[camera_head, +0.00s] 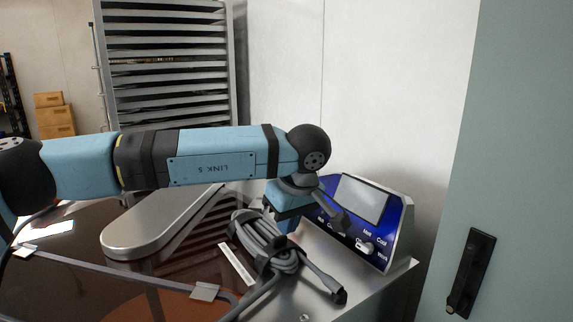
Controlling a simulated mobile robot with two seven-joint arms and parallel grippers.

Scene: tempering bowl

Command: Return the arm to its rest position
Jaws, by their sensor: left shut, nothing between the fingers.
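My left arm comes in from the left, level across the middle of the view, and bends down at the wrist. My left gripper (338,217) is shut and empty, in front of the blue control panel (383,226) of a machine at the right. Its dark fingers overlap the panel's lower left part in the picture; I cannot tell whether they touch it. The panel has a grey screen (361,199) and a light switch or knob (364,247) below it. Part of the panel's lettering is hidden by the gripper. My right gripper is not in view.
A coiled grey cable (268,246) with a dark end lies on the steel top below my wrist. A rounded metal arm or lid (150,228) extends left over the dark glossy surface. A tray rack (170,70) stands behind. A green-grey door or panel (520,150) is at right.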

